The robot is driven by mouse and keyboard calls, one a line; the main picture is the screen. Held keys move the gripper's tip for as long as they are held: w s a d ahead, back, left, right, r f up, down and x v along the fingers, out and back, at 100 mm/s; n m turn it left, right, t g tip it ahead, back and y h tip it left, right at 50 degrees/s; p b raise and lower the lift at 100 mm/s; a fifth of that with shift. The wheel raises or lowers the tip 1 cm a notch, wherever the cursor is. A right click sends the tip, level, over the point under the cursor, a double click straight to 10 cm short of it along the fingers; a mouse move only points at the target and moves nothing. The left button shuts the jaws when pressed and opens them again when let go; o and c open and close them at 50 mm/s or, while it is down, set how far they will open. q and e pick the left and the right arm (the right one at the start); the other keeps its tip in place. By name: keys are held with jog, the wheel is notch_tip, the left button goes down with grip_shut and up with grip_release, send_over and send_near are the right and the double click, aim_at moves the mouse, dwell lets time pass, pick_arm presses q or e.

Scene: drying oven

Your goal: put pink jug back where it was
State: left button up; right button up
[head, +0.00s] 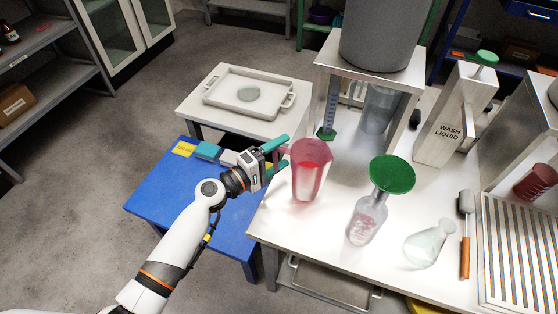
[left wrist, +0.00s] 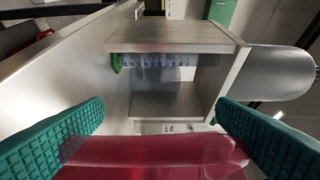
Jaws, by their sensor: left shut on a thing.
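The pink jug (head: 311,172), see-through with a red upper part, is upright at the left part of the white bench (head: 290,232). I cannot tell whether its base touches the bench top. My left gripper (head: 284,153) reaches in from the left and is shut on the jug's side with its teal fingers. In the left wrist view the jug (left wrist: 150,158) lies across the bottom between the two fingertips (left wrist: 160,140); the rest of it is cut off. My right gripper is not in view.
A metal stand (head: 335,62) with a graduated cylinder (head: 330,105) is behind the jug. A flask with a green funnel (head: 392,174), a clear flask (head: 428,243) and a brush (head: 466,225) are to the right. A blue table (head: 150,205) is at left.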

pick_arm(q)
jog(key=shift+f, duration=0.55)
jog(key=shift+w, duration=0.1)
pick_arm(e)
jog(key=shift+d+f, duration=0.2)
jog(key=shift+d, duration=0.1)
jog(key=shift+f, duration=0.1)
